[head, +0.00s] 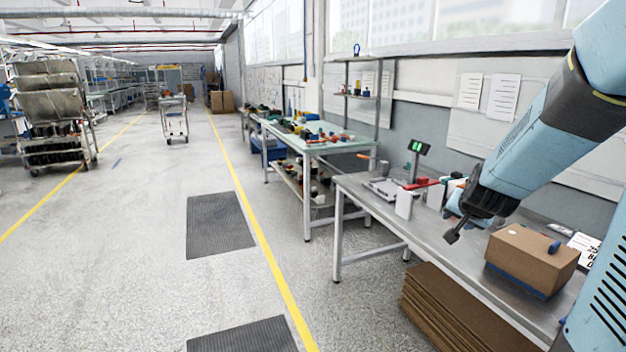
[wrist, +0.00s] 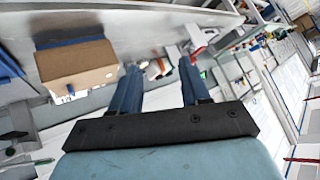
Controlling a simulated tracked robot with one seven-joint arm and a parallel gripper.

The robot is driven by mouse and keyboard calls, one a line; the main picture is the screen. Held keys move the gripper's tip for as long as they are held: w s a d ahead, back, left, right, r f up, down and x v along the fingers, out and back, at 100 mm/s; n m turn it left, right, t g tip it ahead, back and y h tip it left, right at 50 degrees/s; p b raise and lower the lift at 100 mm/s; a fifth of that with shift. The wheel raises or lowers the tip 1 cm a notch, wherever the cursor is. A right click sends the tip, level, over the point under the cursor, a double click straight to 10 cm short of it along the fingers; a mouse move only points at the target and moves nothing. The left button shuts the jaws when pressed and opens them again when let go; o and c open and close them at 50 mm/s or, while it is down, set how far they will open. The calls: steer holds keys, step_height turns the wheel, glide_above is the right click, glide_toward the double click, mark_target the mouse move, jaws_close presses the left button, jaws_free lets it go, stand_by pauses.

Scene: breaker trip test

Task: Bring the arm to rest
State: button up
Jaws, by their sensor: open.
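My gripper (wrist: 158,85) shows in the wrist view with its two blue fingers apart and nothing between them. In the head view my gripper (head: 453,236) hangs over the grey metal workbench (head: 372,205), to the left of a cardboard box. My arm reaches in from the right side of the head view. Whether the fingers touch anything cannot be told, but they look clear of the bench top.
A cardboard box (head: 532,258) sits on the bench near my arm; it also shows in the wrist view (wrist: 78,66). A small display with green digits (head: 418,147) stands behind. Flat cardboard (head: 455,315) is stacked below. Open floor (head: 130,250) lies left.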

steer(key=s+a+r+n+g, duration=0.1)
steer(key=s+a+r+n, duration=0.1)
steer(key=s, duration=0.6)
steer(key=s+a+r+n+g+y, duration=0.1)
steer(key=s+a+r+n, duration=0.2)
steer(key=s+a, duration=0.3)
steer(key=s+a+r+n+g+y, duration=0.1)
steer(key=s+a+r, duration=0.3)
steer(key=s, duration=0.6)
steer(key=shift+s+n+g, duration=0.2)
steer(key=shift+n+g, duration=0.2)
steer(key=shift+n, duration=0.3)
